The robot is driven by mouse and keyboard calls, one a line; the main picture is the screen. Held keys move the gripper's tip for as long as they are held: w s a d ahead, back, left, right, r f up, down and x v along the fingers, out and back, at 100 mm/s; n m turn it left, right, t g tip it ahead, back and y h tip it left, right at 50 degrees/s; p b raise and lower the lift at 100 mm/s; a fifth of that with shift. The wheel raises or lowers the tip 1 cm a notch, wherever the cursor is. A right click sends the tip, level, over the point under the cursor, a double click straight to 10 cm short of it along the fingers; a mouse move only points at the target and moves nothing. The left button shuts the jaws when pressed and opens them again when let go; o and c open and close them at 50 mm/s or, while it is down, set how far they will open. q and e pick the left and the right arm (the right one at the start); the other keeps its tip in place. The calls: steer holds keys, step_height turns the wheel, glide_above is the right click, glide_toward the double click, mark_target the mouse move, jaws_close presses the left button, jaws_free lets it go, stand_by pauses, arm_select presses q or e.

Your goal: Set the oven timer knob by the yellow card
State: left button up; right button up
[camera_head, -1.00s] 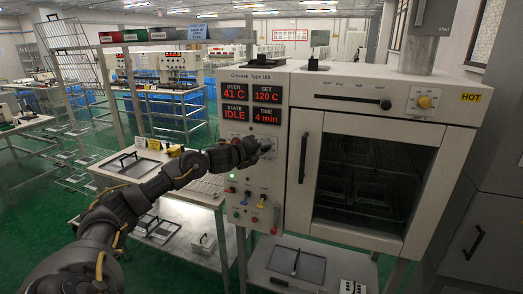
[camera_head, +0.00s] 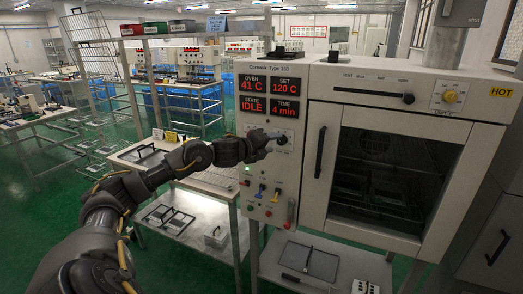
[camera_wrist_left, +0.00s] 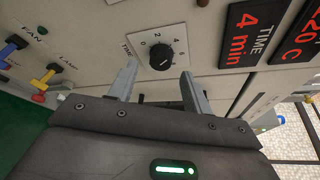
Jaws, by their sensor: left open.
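The black timer knob (camera_wrist_left: 160,55) sits on a white dial plate labelled TIME, with numbers around it, in the left wrist view. My open left gripper (camera_wrist_left: 158,80) has one finger on each side just below the knob; contact is not clear. In the head view my left gripper (camera_head: 274,146) is at the oven panel under the red displays and covers much of the dial. The time display (camera_head: 286,108) reads 4 min and the state display (camera_head: 253,105) reads IDLE. A small yellow card (camera_head: 157,134) stands on the bench at left; its writing is too small to read.
The oven door (camera_head: 388,170) is closed, right of the panel. Coloured switches (camera_head: 262,190) sit below the dial, and blue and yellow levers (camera_wrist_left: 47,78) show in the wrist view. A lower shelf (camera_head: 310,262) holds a tray. A lit bench stands behind my arm.

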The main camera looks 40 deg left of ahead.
arm_select(q)
steer(key=s+r+b, duration=0.1)
steer(key=s+b, duration=0.2)
steer(key=s, duration=0.4)
steer(key=shift+r, duration=0.2)
